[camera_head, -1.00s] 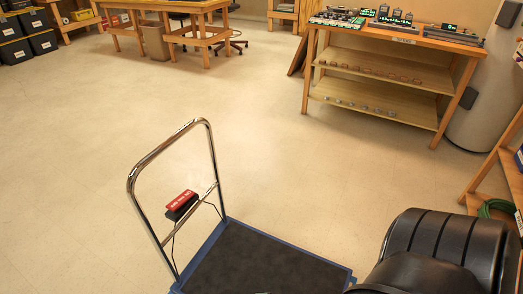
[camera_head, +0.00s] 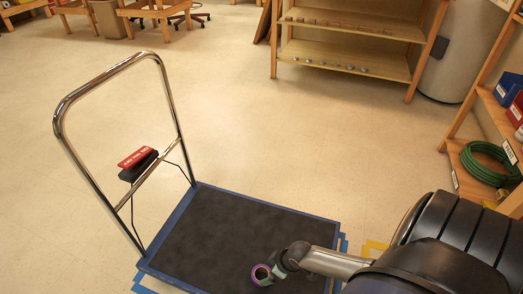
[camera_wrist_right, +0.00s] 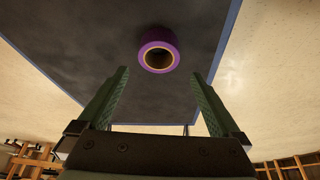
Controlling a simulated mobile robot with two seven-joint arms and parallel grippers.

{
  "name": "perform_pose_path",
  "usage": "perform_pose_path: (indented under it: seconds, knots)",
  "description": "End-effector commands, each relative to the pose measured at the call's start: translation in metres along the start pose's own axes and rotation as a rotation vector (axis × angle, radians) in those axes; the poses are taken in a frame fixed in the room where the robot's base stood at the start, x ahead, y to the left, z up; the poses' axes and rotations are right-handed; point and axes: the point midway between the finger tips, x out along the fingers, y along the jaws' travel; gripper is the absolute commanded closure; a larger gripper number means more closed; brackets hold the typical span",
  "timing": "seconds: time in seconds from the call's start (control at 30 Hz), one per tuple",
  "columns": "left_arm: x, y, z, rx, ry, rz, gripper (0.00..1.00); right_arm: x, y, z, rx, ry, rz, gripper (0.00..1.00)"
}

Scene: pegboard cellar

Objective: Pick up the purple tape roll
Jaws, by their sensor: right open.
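The purple tape roll (camera_head: 261,273) is on the dark deck of the platform cart (camera_head: 215,240), near the deck's front right part. My right gripper (camera_head: 277,271) is right beside the roll in the head view, coming in from the right. In the right wrist view the purple roll (camera_wrist_right: 158,50) lies ahead of the fingertips, roughly centred between the two green fingers of the gripper (camera_wrist_right: 160,82). The fingers are apart with nothing between them. My left gripper is not in view.
The cart's chrome handle (camera_head: 118,120) rises at the left and carries a red-and-black box (camera_head: 138,163). Shelves stand at the back (camera_head: 345,55) and at the right, the latter with a coiled green hose (camera_head: 490,163). The floor between is clear.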

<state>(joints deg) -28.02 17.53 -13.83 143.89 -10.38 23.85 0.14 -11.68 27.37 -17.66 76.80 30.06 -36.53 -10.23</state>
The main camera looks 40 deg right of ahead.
Motion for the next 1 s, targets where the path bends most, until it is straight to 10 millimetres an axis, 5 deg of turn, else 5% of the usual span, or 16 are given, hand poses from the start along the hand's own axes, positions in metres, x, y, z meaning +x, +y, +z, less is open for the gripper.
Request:
perform_pose_path:
  seconds: [0.13, 0.47, 0.8, 1.0]
  knots:
    - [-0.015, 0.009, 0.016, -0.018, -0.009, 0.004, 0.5, 0.03, 0.0, 0.002, 0.001, 0.001, 0.0, 0.0]
    - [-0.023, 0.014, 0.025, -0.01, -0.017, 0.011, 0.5, 0.046, 0.0, 0.001, 0.0, 0.002, 0.001, 0.0]
    - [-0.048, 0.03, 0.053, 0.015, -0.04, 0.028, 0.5, 0.089, 0.002, 0.002, 0.001, 0.002, 0.001, 0.0]
    - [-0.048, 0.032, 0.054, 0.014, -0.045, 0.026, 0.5, 0.092, 0.002, 0.001, -0.001, 0.001, 0.001, 0.0]
